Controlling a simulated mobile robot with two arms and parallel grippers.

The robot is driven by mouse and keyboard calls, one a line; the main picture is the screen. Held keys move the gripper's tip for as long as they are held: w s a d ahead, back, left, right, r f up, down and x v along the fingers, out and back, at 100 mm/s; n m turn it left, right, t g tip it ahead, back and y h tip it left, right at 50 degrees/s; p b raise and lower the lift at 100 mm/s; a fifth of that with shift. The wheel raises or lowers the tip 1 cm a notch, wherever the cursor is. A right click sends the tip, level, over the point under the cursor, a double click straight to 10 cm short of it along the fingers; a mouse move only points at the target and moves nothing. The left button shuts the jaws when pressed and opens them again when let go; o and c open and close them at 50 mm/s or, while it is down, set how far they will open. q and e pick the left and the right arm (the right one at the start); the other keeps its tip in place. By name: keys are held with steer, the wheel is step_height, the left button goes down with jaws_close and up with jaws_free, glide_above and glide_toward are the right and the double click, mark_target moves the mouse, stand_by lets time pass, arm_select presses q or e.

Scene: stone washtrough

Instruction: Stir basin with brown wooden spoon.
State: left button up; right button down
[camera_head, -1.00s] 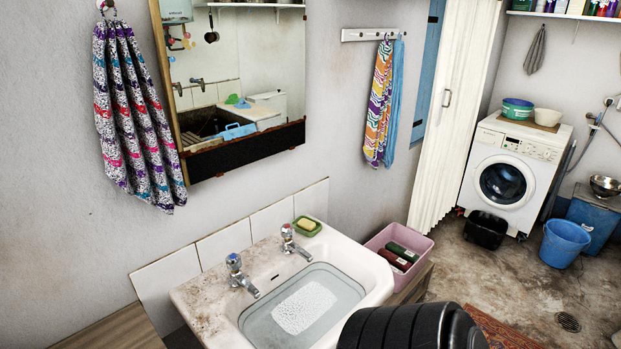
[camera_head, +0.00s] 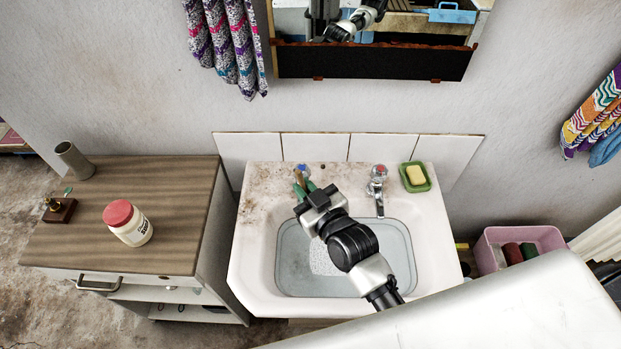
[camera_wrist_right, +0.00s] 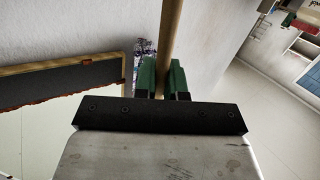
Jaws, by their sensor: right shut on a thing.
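The brown wooden spoon shows as a thin wooden handle (camera_wrist_right: 171,42) between the green fingers of my right gripper (camera_wrist_right: 163,78) in the right wrist view. In the head view, the right gripper (camera_head: 303,188) is shut on it above the back left of the sink, near the left tap. Only a short brown piece of the spoon (camera_head: 299,176) shows there; its bowl end cannot be made out. The basin (camera_head: 398,268) is a greyish rectangular one with water, inside the white sink (camera_head: 437,250). My right arm covers part of it. My left gripper is not in view.
A metal tap (camera_head: 378,185) and a green soap dish (camera_head: 414,177) stand on the sink's back edge. A wooden-topped cabinet (camera_head: 90,245) with a red-lidded jar (camera_head: 128,223) is to the left. A pink crate (camera_head: 488,252) is to the right.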

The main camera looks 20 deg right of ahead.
arm_select(q)
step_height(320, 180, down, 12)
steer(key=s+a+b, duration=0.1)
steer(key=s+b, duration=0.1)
steer(key=b, duration=0.9)
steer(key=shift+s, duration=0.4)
arm_select(e)
steer(key=s+d+f, duration=0.2)
steer(key=s+f, duration=0.1)
steer(key=f, duration=1.2)
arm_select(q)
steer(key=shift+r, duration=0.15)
arm_select(e)
steer(key=shift+s, duration=0.15)
